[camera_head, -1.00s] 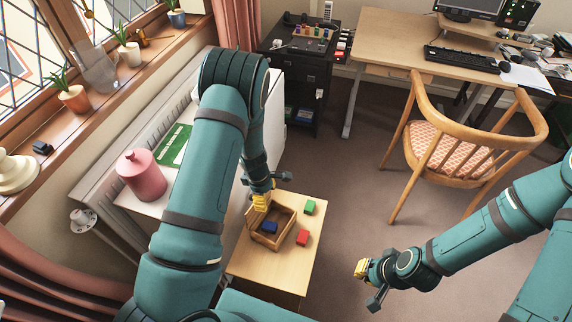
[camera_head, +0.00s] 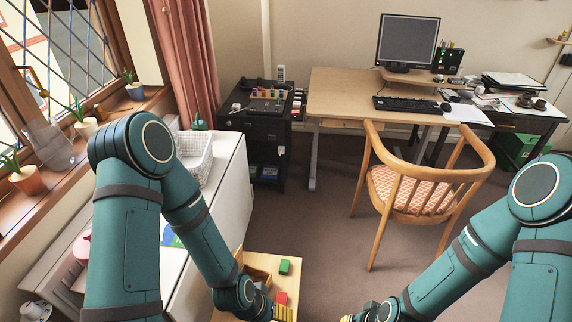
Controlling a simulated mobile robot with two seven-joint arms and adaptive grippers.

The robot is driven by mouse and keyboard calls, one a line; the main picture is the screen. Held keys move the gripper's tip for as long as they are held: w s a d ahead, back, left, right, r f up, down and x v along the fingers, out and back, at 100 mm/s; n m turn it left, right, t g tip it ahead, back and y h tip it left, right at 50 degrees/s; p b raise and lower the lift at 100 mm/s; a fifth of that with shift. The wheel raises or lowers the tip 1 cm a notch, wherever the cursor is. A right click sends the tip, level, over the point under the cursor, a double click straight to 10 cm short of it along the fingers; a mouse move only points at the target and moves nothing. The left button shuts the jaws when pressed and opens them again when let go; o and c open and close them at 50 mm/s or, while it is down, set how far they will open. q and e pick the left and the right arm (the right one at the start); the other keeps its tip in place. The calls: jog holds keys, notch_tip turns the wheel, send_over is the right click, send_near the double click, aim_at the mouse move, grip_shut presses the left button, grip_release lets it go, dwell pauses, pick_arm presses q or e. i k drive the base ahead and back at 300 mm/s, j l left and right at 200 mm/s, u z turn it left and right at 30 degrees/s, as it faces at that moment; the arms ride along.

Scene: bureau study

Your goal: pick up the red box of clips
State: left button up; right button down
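The red box of clips (camera_head: 281,298) lies on the small light-wood table (camera_head: 302,266), right of an open wooden box (camera_head: 257,273). A green box (camera_head: 285,267) lies behind it. My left gripper (camera_head: 284,313), with yellow fingers, is low at the bottom edge, just in front of the red box and overlapping it in view. I cannot tell whether it touches the box or how wide the fingers are. My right gripper (camera_head: 350,318) shows only partly at the bottom edge, right of the table, away from the boxes.
A wooden chair (camera_head: 415,190) stands at the desk (camera_head: 340,95), which holds a monitor (camera_head: 408,40) and keyboard (camera_head: 410,104). A black drawer unit (camera_head: 262,135) is at the back. A white cabinet (camera_head: 232,190) and potted plants line the left. The floor right of the small table is clear.

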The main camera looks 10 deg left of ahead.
aim_at(281, 297)
jog(key=u, duration=0.4)
jog(key=l+u, duration=0.25)
jog(key=l, duration=0.25)
jog(key=i+l+u, duration=0.1)
jog(key=l+u, duration=0.15)
jog(key=l, duration=0.25)
jog(key=l+u, duration=0.15)
jog(key=l, duration=0.55)
jog(key=i+l+z, duration=0.2)
jog(key=k+l, duration=0.1)
